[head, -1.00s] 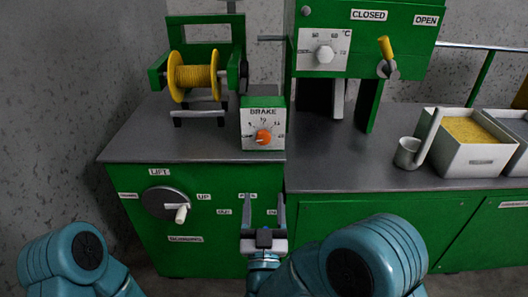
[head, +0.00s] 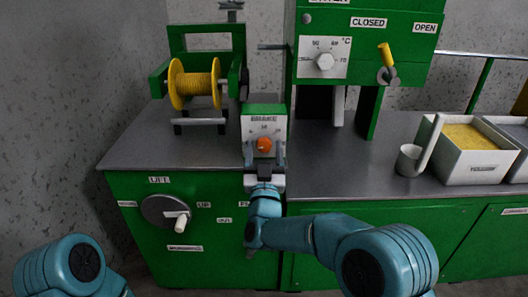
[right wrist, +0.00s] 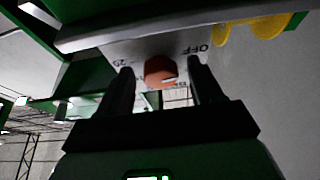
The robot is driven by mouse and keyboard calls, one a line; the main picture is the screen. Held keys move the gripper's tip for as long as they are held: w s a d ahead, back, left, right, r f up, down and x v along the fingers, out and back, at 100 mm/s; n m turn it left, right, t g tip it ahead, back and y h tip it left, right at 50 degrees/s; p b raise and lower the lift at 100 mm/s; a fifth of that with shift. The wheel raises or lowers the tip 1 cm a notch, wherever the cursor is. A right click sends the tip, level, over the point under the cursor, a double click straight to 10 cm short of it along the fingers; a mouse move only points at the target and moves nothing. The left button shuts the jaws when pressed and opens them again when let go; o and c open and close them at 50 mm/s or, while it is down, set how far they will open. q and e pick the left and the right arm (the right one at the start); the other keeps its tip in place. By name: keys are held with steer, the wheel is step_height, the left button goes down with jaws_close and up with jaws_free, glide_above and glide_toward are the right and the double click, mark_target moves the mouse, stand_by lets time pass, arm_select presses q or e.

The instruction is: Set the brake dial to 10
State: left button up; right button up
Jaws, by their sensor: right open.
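The brake dial (head: 264,145) is an orange knob on the white face of a green box labelled BRAKE (head: 265,108), standing on the grey counter. My right gripper (head: 264,160) is open in front of the box, its two fingers reaching up either side of the knob. In the right wrist view the orange knob (right wrist: 160,71) shows between the open fingertips (right wrist: 160,80); I cannot tell whether they touch it. "OFF" and "25" can be read on the face there. The knob's pointer setting cannot be made out. My left gripper is not in view.
A spool of yellow cable (head: 195,85) stands behind left. A temperature dial (head: 325,61) and a yellow-handled lever (head: 386,58) are on the green machine at right. A white scoop (head: 410,160) and a bin of yellow granules (head: 468,160) stand on the counter. A lift crank (head: 165,211) is below.

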steer(key=c, duration=1.1)
steer(key=shift+o, duration=0.2)
